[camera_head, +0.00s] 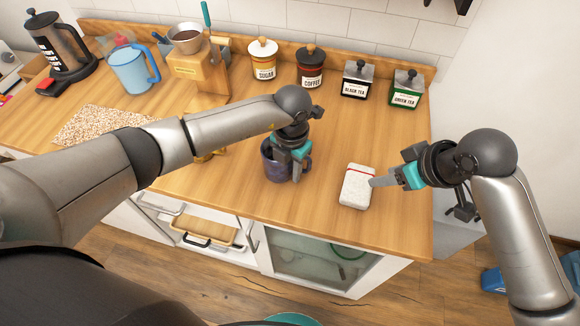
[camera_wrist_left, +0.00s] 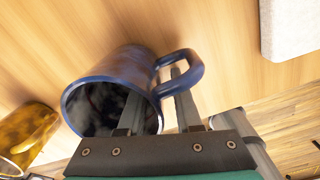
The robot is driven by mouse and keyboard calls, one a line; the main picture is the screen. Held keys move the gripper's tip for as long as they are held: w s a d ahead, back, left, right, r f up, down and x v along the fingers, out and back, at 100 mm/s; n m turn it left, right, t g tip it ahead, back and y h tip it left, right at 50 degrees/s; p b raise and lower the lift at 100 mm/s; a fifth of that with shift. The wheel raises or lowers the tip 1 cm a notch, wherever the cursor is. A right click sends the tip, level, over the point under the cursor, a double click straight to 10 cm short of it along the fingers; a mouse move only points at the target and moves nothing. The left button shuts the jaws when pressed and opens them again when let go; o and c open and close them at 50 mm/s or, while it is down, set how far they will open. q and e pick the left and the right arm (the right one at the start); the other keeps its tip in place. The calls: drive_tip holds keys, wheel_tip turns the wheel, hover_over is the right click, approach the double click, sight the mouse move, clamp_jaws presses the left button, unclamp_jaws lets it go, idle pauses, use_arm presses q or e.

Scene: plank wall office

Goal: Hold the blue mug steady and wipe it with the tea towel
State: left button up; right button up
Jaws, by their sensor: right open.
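The dark blue mug (camera_head: 273,170) stands upright on the wooden counter. My left gripper (camera_head: 290,166) is over it from above. In the left wrist view, the gripper (camera_wrist_left: 158,98) has one finger inside the mug (camera_wrist_left: 108,72) and the other outside, by the handle (camera_wrist_left: 190,65). Whether the fingers press on the wall is unclear. The folded white tea towel (camera_head: 356,190) with a red stripe lies right of the mug, and its pale edge shows in the left wrist view (camera_wrist_left: 288,28). My right gripper (camera_head: 374,183) is open at the towel's right edge; contact is unclear.
Sugar (camera_head: 263,62) and coffee (camera_head: 311,70) jars and two tea tins (camera_head: 404,90) stand at the back. A light blue jug (camera_head: 133,70) is at back left. An amber cup (camera_wrist_left: 28,135) stands near the mug. Counter between mug and towel is clear.

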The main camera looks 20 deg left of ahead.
use_arm(q)
clamp_jaws()
idle(1.2)
